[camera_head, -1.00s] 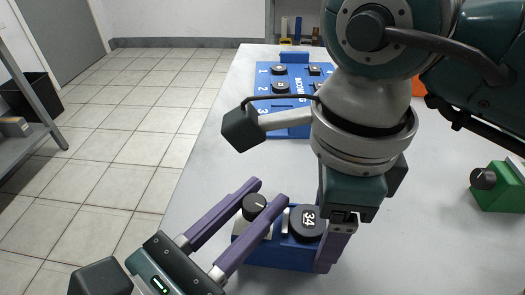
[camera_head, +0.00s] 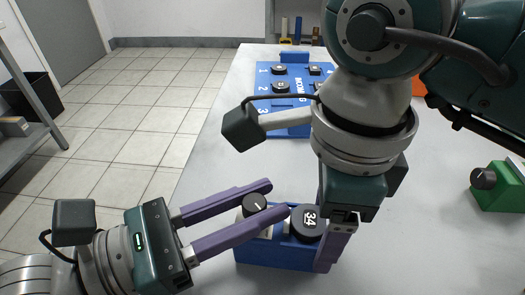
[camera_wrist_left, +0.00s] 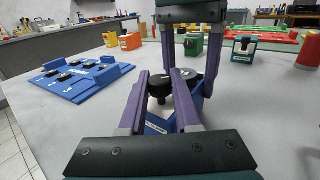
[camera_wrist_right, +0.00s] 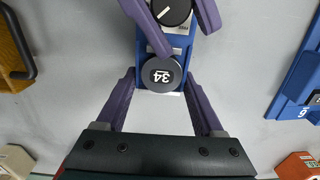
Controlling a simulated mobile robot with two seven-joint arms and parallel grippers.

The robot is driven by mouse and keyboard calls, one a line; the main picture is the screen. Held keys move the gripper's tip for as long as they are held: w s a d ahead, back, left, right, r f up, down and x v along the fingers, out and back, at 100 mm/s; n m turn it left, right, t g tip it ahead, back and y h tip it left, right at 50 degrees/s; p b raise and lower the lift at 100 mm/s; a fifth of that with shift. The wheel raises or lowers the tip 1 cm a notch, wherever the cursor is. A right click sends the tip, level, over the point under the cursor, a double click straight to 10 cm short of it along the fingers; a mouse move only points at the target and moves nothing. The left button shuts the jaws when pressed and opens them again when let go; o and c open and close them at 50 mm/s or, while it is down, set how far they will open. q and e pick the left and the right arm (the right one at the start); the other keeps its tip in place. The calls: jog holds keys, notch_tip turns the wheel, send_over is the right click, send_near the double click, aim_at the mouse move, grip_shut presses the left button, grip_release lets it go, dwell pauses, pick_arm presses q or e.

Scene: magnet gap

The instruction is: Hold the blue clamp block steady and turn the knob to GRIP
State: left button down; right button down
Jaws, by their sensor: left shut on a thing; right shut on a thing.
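The blue clamp block (camera_head: 275,255) sits on the grey table at the near side in the head view. On its top are a black knob (camera_head: 255,204) with a white pointer line and a black round disc marked 34 (camera_head: 307,224). My left gripper (camera_head: 278,199) has its purple fingers closed on either side of the knob; the knob also shows in the right wrist view (camera_wrist_right: 170,11). My right gripper (camera_wrist_right: 160,75) is shut across the block at the disc end, a finger on each side. The GRIP marking cannot be read, being partly covered by the left fingers.
A blue numbered board (camera_head: 300,77) with black knobs lies further back. A green block with a black knob (camera_head: 500,185) stands at the right. A grey shelf (camera_head: 28,125) and a black bin (camera_head: 38,97) are at the left. My right arm hides the table's middle.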

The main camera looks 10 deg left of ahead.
pick_arm(q)
jog(key=c, duration=0.6)
grip_release()
jog(key=v, duration=1.2)
